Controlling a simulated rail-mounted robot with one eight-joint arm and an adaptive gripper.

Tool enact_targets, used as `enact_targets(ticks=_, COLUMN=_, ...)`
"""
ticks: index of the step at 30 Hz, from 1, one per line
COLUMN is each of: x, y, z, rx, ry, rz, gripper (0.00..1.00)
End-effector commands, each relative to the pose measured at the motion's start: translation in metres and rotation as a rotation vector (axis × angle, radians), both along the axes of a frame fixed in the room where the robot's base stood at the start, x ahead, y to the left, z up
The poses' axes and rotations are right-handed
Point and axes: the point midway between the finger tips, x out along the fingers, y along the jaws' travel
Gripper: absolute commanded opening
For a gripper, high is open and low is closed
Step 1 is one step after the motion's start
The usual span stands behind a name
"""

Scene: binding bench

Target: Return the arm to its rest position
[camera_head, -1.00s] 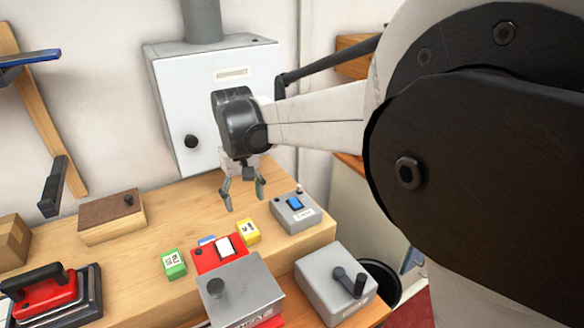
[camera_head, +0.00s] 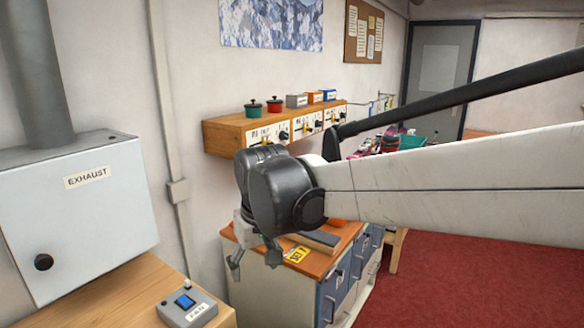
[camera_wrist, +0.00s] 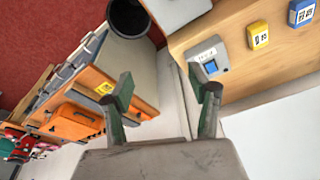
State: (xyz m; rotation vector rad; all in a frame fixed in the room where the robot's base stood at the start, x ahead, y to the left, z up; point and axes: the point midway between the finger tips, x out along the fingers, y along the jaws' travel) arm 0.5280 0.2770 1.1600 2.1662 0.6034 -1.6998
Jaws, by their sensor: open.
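My gripper (camera_head: 254,258) hangs from my arm in the middle of the head view, in front of the white wall and a low cabinet. In the wrist view my gripper (camera_wrist: 166,100) shows two fingers spread apart with nothing between them. It is open and empty. The bench (camera_head: 140,290) lies to its left in the head view, and its edge shows at upper right in the wrist view (camera_wrist: 236,85).
A grey switch box (camera_head: 187,306) with a blue button stands on the bench corner. The exhaust cabinet (camera_head: 75,215) is on the wall at left. A wooden wall shelf (camera_head: 228,136) is behind my arm. A drawer cabinet (camera_head: 262,290) stands below. Red floor (camera_head: 470,260) is clear at right.

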Motion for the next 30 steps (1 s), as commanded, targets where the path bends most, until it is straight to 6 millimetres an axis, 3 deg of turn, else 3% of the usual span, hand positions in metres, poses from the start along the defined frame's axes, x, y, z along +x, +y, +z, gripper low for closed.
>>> enact_targets(ticks=1, x=-0.006, y=-0.021, z=0.002, rx=0.008, ry=-0.016, rz=-0.03, gripper=0.56)
enact_targets(ticks=6, x=-0.024, y=-0.079, z=0.008, rx=0.033, ry=-0.072, rz=-0.12, gripper=0.56)
enact_targets(ticks=15, x=-0.068, y=-0.167, z=0.003, rx=0.067, ry=-0.176, rz=-0.273, gripper=0.56)
enact_targets(ticks=24, x=-0.121, y=-0.237, z=-0.022, rx=0.086, ry=-0.286, rz=-0.424, gripper=0.56)
enact_targets(ticks=30, x=-0.148, y=-0.266, z=-0.04, rx=0.093, ry=-0.344, rz=-0.5, gripper=0.56)
